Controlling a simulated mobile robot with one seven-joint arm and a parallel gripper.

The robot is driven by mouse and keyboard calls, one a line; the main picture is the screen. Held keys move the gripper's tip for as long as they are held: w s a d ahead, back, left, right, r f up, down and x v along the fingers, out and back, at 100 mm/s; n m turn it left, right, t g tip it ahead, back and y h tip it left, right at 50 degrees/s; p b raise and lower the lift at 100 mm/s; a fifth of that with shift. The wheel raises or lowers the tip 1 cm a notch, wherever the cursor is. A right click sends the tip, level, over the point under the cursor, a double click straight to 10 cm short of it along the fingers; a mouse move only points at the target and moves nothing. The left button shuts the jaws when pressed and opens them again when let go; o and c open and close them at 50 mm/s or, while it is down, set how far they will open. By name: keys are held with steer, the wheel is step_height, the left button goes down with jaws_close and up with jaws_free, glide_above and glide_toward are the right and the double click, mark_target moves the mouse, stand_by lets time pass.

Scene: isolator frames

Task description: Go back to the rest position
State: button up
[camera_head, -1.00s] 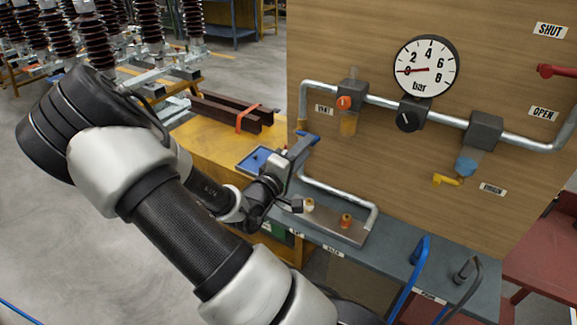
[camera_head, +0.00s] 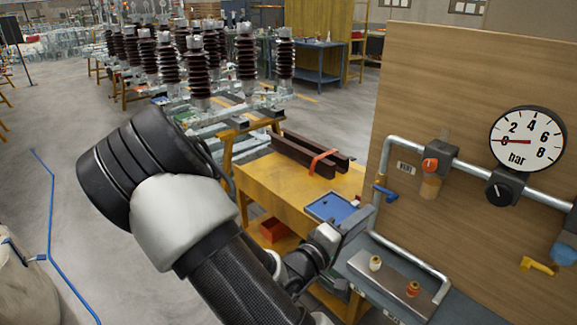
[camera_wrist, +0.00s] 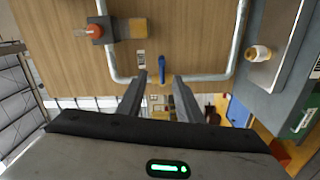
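My gripper (camera_head: 358,222) is in front of the board, over the near end of the bench. In the wrist view its two fingers (camera_wrist: 160,78) stand apart with nothing held between them. A blue valve handle (camera_head: 385,192) on the pipe is just beyond the fingertips in the head view. In the wrist view the blue handle (camera_wrist: 163,68) appears between the finger lines, past the tips. My arm reaches from the lower middle of the head view and hides part of the yellow table.
A yellow table (camera_head: 270,190) with dark beams (camera_head: 300,155) and a blue tray (camera_head: 332,207) stands behind the gripper. The board (camera_head: 440,85) carries a gauge (camera_head: 527,138) and pipes. A metal plate (camera_head: 395,285) lies on the bench. Open floor (camera_head: 100,170) is at left.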

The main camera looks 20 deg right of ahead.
steer(key=w+a+f+m+t+y, duration=0.1)
steer(key=w+a+f+m+y, duration=0.15)
steer(key=a+y, duration=0.35)
steer(key=w+a+f+m+y, duration=0.1)
steer(key=w+a+y, duration=0.35)
steer(key=a, duration=0.25)
steer(key=a+r+y+p, duration=0.1)
steer(key=a+r+y, duration=0.45)
steer(key=a, duration=0.25)
steer(key=s+a+r+n+y, duration=0.2)
steer(key=s+a+r+y, duration=0.15)
steer(key=s+r, duration=0.65)
steer(key=s+d+r+g+h+p, duration=0.1)
steer(key=s+d+r+g+h, duration=0.1)
steer(key=s, duration=0.8)
steer(key=shift+s+d+r+m+h, duration=0.4)
steer(key=shift+d+r+m+h, duration=0.1)
steer(key=shift+r, duration=0.1)
